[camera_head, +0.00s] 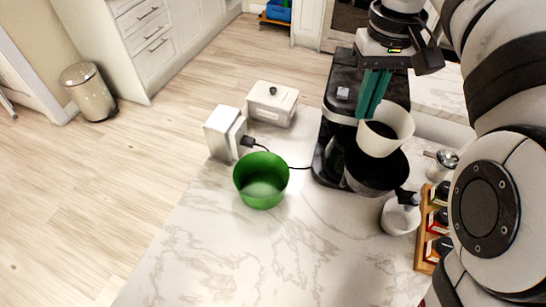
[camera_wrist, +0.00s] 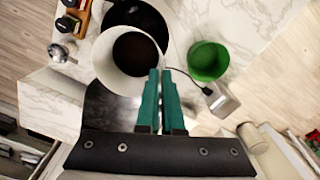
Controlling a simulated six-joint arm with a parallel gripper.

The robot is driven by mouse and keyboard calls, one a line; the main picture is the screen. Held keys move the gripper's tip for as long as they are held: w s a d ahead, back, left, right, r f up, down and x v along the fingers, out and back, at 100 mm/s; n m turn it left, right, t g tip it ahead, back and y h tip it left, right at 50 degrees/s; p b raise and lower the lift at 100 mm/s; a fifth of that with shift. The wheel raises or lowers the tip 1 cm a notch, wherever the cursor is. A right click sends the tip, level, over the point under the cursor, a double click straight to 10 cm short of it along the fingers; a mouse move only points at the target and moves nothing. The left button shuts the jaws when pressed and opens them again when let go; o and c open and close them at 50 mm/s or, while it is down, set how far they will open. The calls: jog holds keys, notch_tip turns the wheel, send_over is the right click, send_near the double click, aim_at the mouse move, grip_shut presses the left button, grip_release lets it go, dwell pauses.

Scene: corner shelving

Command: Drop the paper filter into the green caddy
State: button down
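The white paper filter (camera_head: 378,148), with dark contents inside, hangs upright over the black round basket (camera_head: 371,179) by the coffee machine. It also shows in the wrist view (camera_wrist: 107,68). My gripper (camera_head: 371,108) comes down from above with its teal fingers nearly together at the filter's rim. In the wrist view my gripper (camera_wrist: 160,75) appears pinched on the filter's near edge. The green caddy (camera_head: 261,201) stands open on the marble counter, left of the filter. In the wrist view the caddy (camera_wrist: 208,62) is to the right, apart from the filter.
The black coffee machine (camera_head: 340,110) stands behind the filter. A white box with a knob (camera_head: 271,104) and a white block with a plug (camera_head: 223,134) stand behind the caddy. The front counter is clear.

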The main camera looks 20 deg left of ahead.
jog(key=s+a+f+n, duration=0.1)
jog(key=s+a+n, duration=0.15)
jog(key=a, duration=0.85)
jog(key=a+f+m, duration=0.2)
jog(key=a+f, duration=0.3)
jog(key=f, duration=0.5)
jog(key=a+f+m, duration=0.2)
jog(key=a+f, duration=0.3)
jog(key=f, duration=0.5)
jog(key=shift+w+f+m, duration=0.3)
jog(key=shift+w+m, duration=0.05)
jog(key=c, duration=1)
grip_release()
jog(key=shift+r, duration=0.15)
